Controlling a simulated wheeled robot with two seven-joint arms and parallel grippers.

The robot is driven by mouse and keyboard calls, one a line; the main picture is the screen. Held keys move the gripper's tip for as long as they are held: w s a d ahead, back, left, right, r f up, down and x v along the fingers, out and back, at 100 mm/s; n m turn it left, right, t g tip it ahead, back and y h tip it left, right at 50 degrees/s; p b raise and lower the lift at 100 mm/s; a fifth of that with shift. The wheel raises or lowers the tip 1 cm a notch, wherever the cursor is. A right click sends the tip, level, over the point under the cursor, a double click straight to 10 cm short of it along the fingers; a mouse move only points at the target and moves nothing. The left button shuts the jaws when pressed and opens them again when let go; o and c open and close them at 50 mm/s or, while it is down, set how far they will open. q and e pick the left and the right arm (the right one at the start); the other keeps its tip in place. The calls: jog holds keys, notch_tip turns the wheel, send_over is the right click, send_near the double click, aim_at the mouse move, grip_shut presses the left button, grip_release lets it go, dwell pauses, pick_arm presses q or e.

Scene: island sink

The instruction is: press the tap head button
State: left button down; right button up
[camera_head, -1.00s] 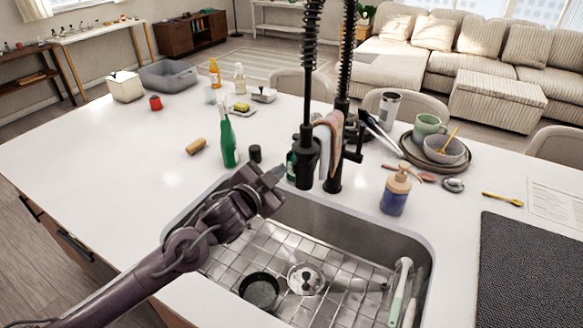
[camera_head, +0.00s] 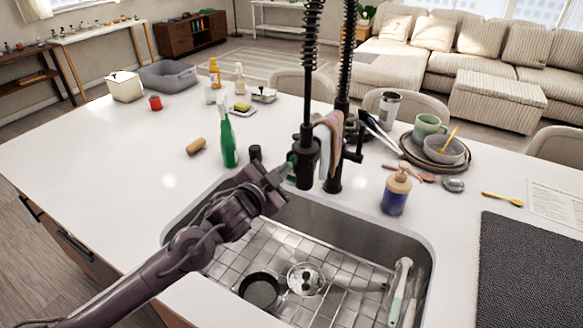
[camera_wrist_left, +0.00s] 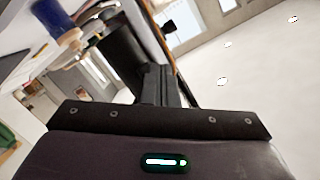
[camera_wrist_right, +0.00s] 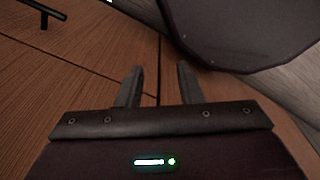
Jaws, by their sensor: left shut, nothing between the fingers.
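The black tap head (camera_head: 305,160) hangs from a coiled spring hose above the back edge of the sink. Its button cannot be made out. My left gripper (camera_head: 283,172) is shut and empty, its fingertips close to the left side of the tap head. In the left wrist view the closed fingers (camera_wrist_left: 164,85) point towards a dark cylinder, the tap head (camera_wrist_left: 112,50). I cannot tell whether they touch it. My right gripper (camera_wrist_right: 158,86) shows only in the right wrist view, open and empty in front of wooden cabinet panels.
The sink (camera_head: 385,235) holds a rack, a dark pan (camera_head: 260,291) and a brush. A green bottle (camera_head: 228,142) stands left of the tap, a soap dispenser (camera_head: 396,190) right of it. A cloth (camera_head: 328,135) hangs by the tap. The left counter is mostly clear.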

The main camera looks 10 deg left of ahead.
pick_arm(q)
jog(key=shift+w+d, duration=0.1)
jog(key=shift+d, duration=0.15)
dwell(0.3)
jog(key=shift+a, duration=0.1)
jog(key=shift+s+a, duration=0.3)
jog(key=shift+a, duration=0.3)
jog(key=shift+s+a+p, duration=0.4)
jog(key=shift+a, duration=0.5)
jog(key=shift+s+a+p, duration=0.35)
jog(key=shift+a+p, duration=0.05)
jog(key=shift+a, duration=0.55)
jog(key=shift+s+a+p, duration=0.4)
jog(key=shift+a, duration=0.5)
jog(key=shift+f, duration=0.1)
